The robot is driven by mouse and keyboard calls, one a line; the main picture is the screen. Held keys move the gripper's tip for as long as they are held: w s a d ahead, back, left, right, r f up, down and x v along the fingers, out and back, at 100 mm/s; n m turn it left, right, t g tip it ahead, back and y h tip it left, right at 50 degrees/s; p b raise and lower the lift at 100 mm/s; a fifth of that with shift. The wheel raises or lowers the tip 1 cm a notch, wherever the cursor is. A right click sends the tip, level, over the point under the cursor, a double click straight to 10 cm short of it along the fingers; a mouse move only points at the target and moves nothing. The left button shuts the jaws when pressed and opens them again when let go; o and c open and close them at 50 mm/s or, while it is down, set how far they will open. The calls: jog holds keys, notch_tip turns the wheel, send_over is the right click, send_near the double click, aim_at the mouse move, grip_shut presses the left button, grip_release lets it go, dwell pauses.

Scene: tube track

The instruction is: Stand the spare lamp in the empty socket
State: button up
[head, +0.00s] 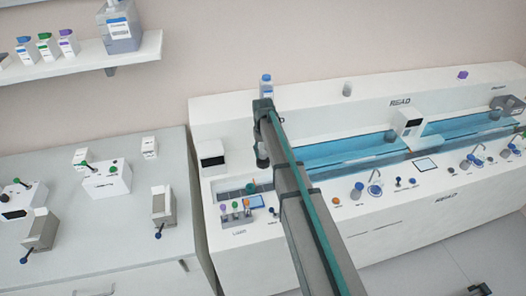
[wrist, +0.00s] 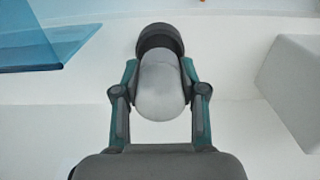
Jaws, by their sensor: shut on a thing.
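The spare lamp (wrist: 160,90), a pale grey rounded bulb with a dark round base (wrist: 159,38), is held in my gripper (wrist: 160,72) in the wrist view. The two fingers press on its sides, and the dark base points away from my palm. I cannot pick out the empty socket in either view.
A blue-capped bottle (head: 266,84) and a small grey piece (head: 347,89) stand on the machine's back ledge. Blue see-through covers (head: 345,150) run along it. A rack of coloured caps (head: 236,212) sits at its front left. A side bench (head: 105,245) holds small devices.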

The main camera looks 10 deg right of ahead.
aim_at(263, 157)
jog(key=shift+f, duration=0.5)
dwell(0.7)
jog(key=shift+f+b, duration=0.35)
jog(key=shift+f, duration=0.4)
jog(key=shift+s+f, duration=0.15)
jog(key=shift+f, duration=0.1)
dwell(0.4)
jog(key=o, duration=1)
jog(key=shift+f+b, duration=0.1)
jog(key=shift+b, duration=0.2)
jog(key=shift+o, duration=1.1)
jog(key=shift+r, duration=0.2)
notch_tip(263, 157, up, 12)
jog(key=shift+f, duration=0.1)
